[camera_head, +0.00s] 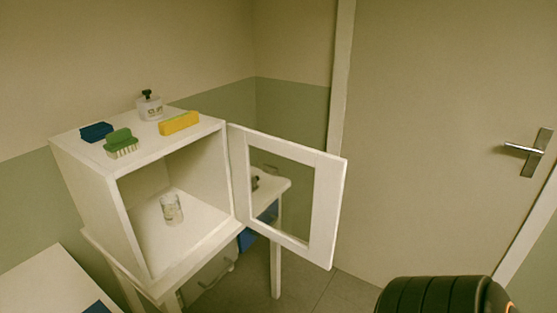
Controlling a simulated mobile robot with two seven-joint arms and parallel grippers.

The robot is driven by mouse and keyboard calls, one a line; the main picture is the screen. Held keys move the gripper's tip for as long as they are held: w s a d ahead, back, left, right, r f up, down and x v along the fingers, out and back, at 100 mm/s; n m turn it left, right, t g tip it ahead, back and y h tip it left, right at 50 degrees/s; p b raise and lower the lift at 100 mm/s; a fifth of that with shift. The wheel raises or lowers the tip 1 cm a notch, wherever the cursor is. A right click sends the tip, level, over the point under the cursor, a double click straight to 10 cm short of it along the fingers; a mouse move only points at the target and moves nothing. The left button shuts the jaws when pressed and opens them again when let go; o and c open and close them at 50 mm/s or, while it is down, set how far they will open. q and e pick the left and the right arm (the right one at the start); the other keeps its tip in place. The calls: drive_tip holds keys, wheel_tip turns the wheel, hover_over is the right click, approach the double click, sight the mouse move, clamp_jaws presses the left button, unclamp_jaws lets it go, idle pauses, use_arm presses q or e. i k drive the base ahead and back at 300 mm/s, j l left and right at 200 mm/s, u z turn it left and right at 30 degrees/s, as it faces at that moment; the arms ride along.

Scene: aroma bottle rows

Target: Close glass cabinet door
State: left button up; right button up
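The white cabinet (110,189) stands at the left on a small white table, with its front open toward me. Its glass door (325,215), a white frame around a clear pane, is hinged at the right side of the opening and stands wide open to the right. A clear glass (171,209) stands inside on the cabinet floor. A dark rounded part, likely of my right arm, shows at the bottom right, apart from the door. Neither gripper is in view.
On the cabinet top are a blue block (96,132), a green brush (121,143), a yellow sponge (179,123) and a small bottle (150,106). A white surface (45,285) is at the lower left. A closed room door (440,130) is at the right. Floor between is clear.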

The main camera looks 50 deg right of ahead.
sight(330, 172)
drive_tip(key=i+l+z, duration=0.1)
drive_tip(key=l+z, duration=0.25)
drive_tip(key=i+l+z, duration=0.1)
drive_tip(key=l+z, duration=0.2)
drive_tip(key=i+l+z, duration=0.1)
drive_tip(key=l+z, duration=0.15)
drive_tip(key=z, duration=0.15)
drive_tip(key=i+l+z, duration=0.1)
drive_tip(key=l+z, duration=0.25)
drive_tip(key=i+z, duration=0.15)
drive_tip(key=z, duration=0.25)
drive_tip(key=i+l+u, duration=0.25)
drive_tip(key=u, duration=0.15)
drive_tip(key=i+l+u, duration=0.15)
drive_tip(key=l+u, duration=0.25)
